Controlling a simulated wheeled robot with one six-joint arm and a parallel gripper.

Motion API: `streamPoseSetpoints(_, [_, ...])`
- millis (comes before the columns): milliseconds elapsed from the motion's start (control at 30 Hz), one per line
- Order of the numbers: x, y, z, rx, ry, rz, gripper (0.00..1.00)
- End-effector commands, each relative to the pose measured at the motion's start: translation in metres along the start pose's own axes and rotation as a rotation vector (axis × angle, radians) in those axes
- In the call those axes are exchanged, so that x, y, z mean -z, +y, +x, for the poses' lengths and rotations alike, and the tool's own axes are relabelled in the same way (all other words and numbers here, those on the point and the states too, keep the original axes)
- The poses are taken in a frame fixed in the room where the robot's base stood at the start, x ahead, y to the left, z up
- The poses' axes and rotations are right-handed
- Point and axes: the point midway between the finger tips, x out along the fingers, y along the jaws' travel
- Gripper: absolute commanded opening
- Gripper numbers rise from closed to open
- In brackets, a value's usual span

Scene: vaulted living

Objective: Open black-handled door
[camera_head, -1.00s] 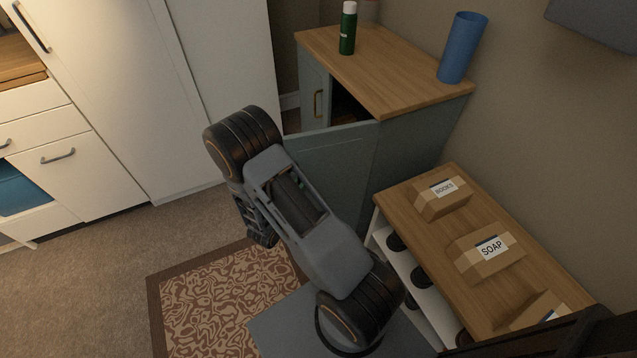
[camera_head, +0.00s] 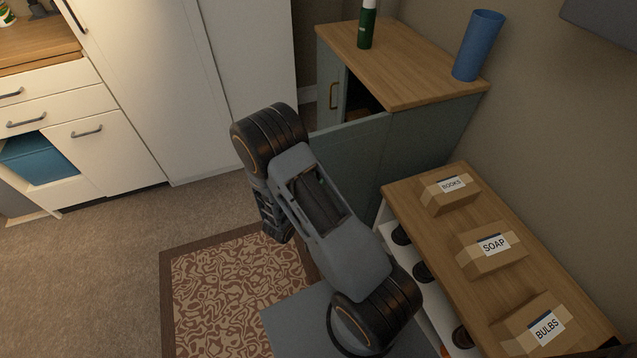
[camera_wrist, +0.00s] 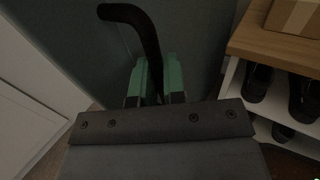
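A teal cabinet (camera_head: 430,140) with a wooden top stands against the wall in the head view. One of its doors (camera_head: 352,160) stands swung out from the front, with a dark opening behind it. In the wrist view the door's dark face (camera_wrist: 85,50) carries a curved black handle (camera_wrist: 135,15). My gripper (camera_wrist: 155,80) has its green fingers on both sides of the handle bar and looks shut on it. My arm hides the handle and the fingers in the head view. The cabinet's other door, with a brass handle (camera_head: 333,96), looks closed.
A green bottle (camera_head: 366,28) and a blue cylinder (camera_head: 478,45) stand on the cabinet. A low shoe shelf (camera_head: 425,205) with boxes is close on the right. White cupboards (camera_head: 150,90) stand at the left. Carpet (camera_head: 110,235) and a patterned rug (camera_head: 235,290) are clear.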

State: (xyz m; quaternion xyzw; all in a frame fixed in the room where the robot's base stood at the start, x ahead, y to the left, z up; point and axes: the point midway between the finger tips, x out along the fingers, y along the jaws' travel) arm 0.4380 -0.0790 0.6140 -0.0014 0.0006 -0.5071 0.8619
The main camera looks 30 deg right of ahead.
Motion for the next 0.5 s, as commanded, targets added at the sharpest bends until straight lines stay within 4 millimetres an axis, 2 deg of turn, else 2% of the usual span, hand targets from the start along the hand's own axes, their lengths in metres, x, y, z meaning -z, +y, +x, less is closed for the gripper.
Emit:
streamPoseSetpoints(33, [0.0002, 0.0006, -0.0001, -0.001, 0.002, 0.005, 0.14])
streamPoseSetpoints(267, [0.0001, 0.0004, 0.0002, -0.001, 0.001, 0.003, 0.35])
streamPoseSetpoints(500, [0.0001, 0.0000, 0.0003, 0.000, 0.000, 0.002, 0.35])
